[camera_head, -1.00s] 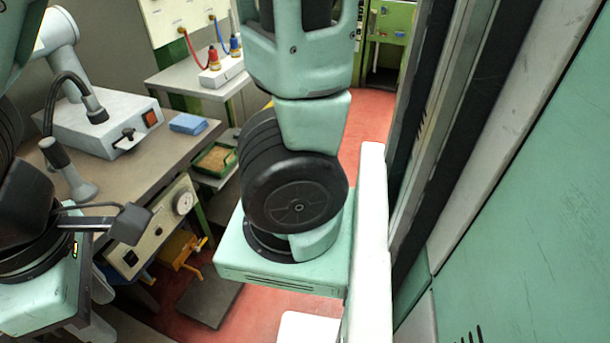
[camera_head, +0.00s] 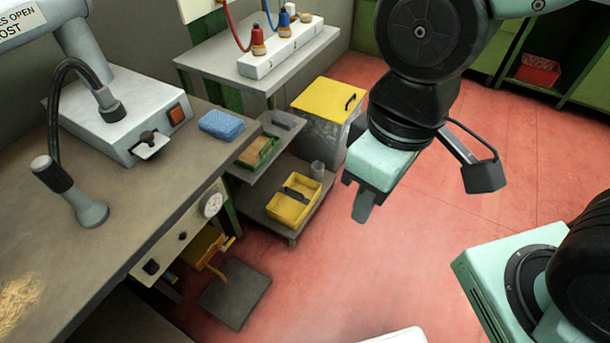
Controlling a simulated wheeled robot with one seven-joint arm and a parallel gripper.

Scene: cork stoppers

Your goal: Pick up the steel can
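A small grey cylinder that looks like the steel can (camera_head: 317,170) stands upright at the back right of the low cart shelf, beside a yellow tray. My gripper (camera_head: 362,207) points down over the red floor, to the right of the cart and nearer to me than the can. It is apart from the can. Its fingers overlap in this view, so I cannot tell whether they are open or shut. I see nothing held.
A yellow tray (camera_head: 294,201) shares the low shelf (camera_head: 254,206). A yellow-lidded bin (camera_head: 328,100) stands behind the can. The upper shelf (camera_head: 240,168) holds a green tray (camera_head: 259,151). A workbench (camera_head: 150,215) fills the left. Red floor (camera_head: 530,165) is open at right.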

